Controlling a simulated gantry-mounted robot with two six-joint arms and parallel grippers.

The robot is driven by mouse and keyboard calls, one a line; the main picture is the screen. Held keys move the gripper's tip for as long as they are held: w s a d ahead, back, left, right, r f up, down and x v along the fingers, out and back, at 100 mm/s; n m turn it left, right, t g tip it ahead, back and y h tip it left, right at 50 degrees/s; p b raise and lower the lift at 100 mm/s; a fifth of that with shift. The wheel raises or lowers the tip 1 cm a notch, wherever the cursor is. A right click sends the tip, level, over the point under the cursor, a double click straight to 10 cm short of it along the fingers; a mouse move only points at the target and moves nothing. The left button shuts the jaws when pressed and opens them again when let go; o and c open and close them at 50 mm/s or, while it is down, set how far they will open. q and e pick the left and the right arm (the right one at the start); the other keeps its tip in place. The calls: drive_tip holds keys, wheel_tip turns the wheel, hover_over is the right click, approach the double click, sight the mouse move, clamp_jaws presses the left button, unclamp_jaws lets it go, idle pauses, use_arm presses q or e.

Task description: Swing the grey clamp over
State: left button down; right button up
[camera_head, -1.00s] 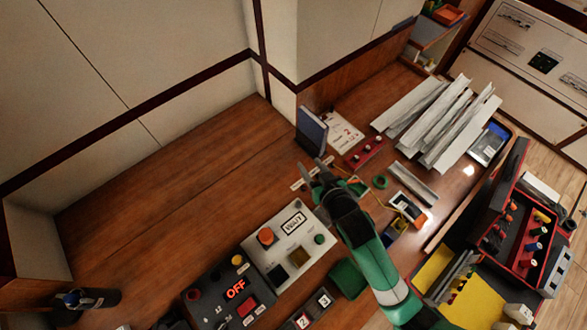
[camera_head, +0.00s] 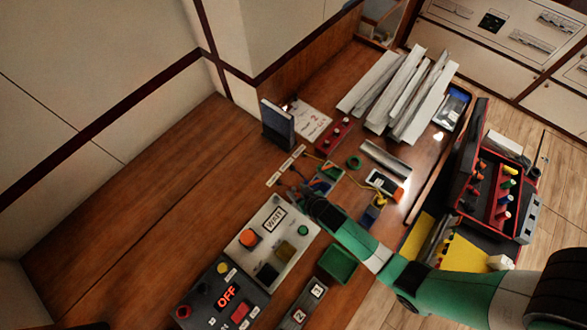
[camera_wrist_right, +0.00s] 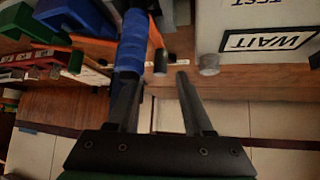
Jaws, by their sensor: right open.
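My right gripper (camera_head: 298,194) is at the far corner of the white WAIT panel (camera_head: 252,259). In the right wrist view its two dark fingers (camera_wrist_right: 156,78) are apart, with nothing seen held between them. A blue ribbed handle (camera_wrist_right: 132,42) lies at the tip of the left finger there; I cannot tell whether they touch. A short grey round piece (camera_wrist_right: 209,65) sits beside the WAIT panel, past the right fingertip. A small dark grey peg (camera_wrist_right: 160,62) shows between the fingers. I cannot tell which grey part is the clamp.
A dark panel reading OFF (camera_head: 208,300) and a green bin (camera_head: 338,264) lie near the WAIT panel. A dark screen (camera_head: 277,124), a red strip (camera_head: 333,136) and grey metal channels (camera_head: 400,92) stand farther back. The left bench is clear.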

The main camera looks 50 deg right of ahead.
sight(294, 189)
drive_tip(key=shift+b+x, duration=0.35)
drive_tip(key=shift+x, duration=1.25)
drive_tip(key=shift+r, duration=0.1)
clamp_jaws()
